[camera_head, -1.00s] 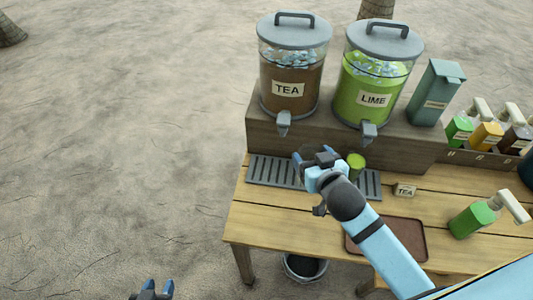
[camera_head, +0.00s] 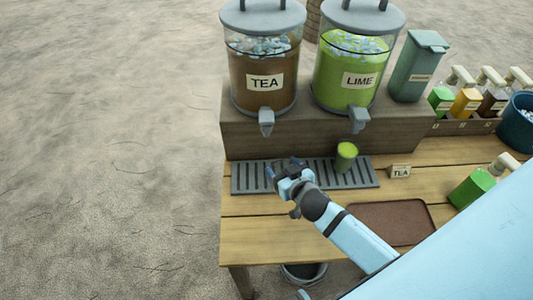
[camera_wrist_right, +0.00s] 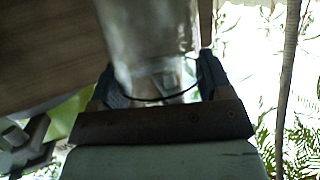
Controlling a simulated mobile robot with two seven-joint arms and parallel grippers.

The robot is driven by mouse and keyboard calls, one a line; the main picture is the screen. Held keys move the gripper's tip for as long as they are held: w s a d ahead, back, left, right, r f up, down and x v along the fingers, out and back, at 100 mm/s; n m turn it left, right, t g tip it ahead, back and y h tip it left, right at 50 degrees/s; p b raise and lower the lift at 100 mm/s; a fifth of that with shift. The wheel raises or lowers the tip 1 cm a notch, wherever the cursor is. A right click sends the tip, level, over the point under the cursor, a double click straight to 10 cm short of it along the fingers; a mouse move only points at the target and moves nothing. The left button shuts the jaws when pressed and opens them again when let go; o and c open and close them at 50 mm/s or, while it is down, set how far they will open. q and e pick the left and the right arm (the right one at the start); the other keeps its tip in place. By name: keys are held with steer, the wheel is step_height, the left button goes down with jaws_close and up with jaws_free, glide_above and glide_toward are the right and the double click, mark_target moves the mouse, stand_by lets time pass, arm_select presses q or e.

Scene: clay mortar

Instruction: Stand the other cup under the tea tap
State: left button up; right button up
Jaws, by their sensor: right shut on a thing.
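My right gripper (camera_head: 279,173) is over the left part of the grey drip tray (camera_head: 237,180), in front of and below the tea tap (camera_head: 266,122) on the brown TEA dispenser (camera_head: 262,85). In the right wrist view a clear cup (camera_wrist_right: 150,30) stands between the fingers of the right gripper (camera_wrist_right: 160,88), which are shut on it. In the head view the gripper hides this cup. A green-filled cup (camera_head: 346,157) stands on the tray near the lime tap (camera_head: 358,119).
The LIME dispenser (camera_head: 357,75) stands beside the tea one on a wooden riser (camera_head: 300,140). A TEA card (camera_head: 400,171), a brown tray (camera_head: 395,220) and a green bottle (camera_head: 470,188) are to the right. Several bottles stand at the back right.

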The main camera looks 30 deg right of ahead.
steer(key=p+x, duration=0.1)
steer(key=x, duration=0.9)
steer(key=shift+w+f, duration=0.15)
steer(key=shift+f, duration=0.15)
steer(key=shift+f, duration=0.2)
steer(key=o, duration=1.1)
